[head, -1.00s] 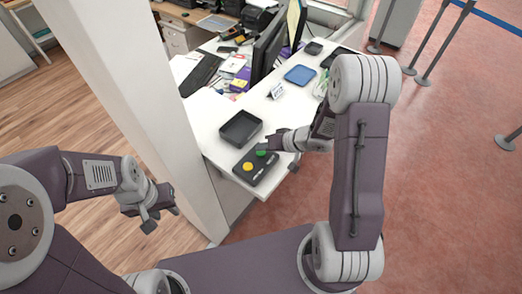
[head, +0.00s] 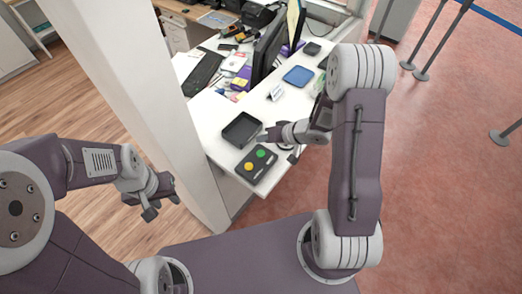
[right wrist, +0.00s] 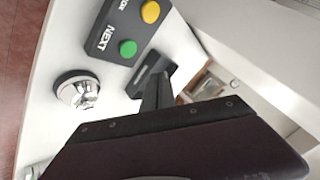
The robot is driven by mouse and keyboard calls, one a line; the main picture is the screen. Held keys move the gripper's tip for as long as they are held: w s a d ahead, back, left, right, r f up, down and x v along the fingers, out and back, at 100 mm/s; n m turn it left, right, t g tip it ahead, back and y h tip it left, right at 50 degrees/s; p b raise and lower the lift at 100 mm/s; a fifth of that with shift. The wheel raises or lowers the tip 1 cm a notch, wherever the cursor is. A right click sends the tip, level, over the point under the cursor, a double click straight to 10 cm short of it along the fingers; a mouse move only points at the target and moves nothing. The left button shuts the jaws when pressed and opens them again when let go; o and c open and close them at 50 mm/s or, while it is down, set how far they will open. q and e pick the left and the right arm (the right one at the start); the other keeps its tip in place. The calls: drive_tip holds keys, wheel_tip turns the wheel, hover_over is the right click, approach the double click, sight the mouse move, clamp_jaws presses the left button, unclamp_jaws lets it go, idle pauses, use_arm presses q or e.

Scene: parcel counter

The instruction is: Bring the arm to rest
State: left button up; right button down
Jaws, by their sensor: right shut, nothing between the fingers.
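My right gripper (head: 264,138) is shut and empty. It is above the counter, between the black tray and a dark button box (head: 256,165), apart from the box. The box has a yellow button (head: 249,166) and a green button (head: 261,153), both uncovered. In the right wrist view the box (right wrist: 112,32) shows at the top with the word NEXT beside the green button (right wrist: 127,48); my right gripper (right wrist: 156,88) points up below it. My left gripper (head: 162,200) is open and empty, left of the white pillar, over the floor.
The white pillar (head: 145,110) stands between my arms. On the counter (head: 215,108) are a black tray (head: 238,132), a blue tray (head: 298,76), a small sign (head: 275,92) and a monitor (head: 268,50). A silver bell (right wrist: 80,92) shows in the right wrist view. Open floor lies right.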

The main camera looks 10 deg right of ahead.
drive_tip(key=shift+f, duration=0.1)
idle(0.5)
wheel_tip(320, 180, up, 2)
drive_tip(key=w+a+r+t+b, duration=0.1)
drive_tip(key=w+a+t+b, duration=0.15)
drive_tip(key=b, duration=0.45)
drive_tip(key=s+d+f+g+h, duration=0.2)
drive_tip(key=s, duration=0.4)
drive_tip(key=s+d+f+g+h+b, duration=0.1)
drive_tip(key=s+d+f+g+h, duration=0.1)
drive_tip(key=s, duration=0.5)
drive_tip(key=s+d+f+g+h+b, duration=0.1)
drive_tip(key=s+d+f+g+h, duration=0.1)
drive_tip(key=s+g, duration=0.2)
drive_tip(key=s, duration=0.2)
drive_tip(key=shift+s+f, duration=0.25)
drive_tip(key=shift+s, duration=0.05)
drive_tip(key=shift+d, duration=0.1)
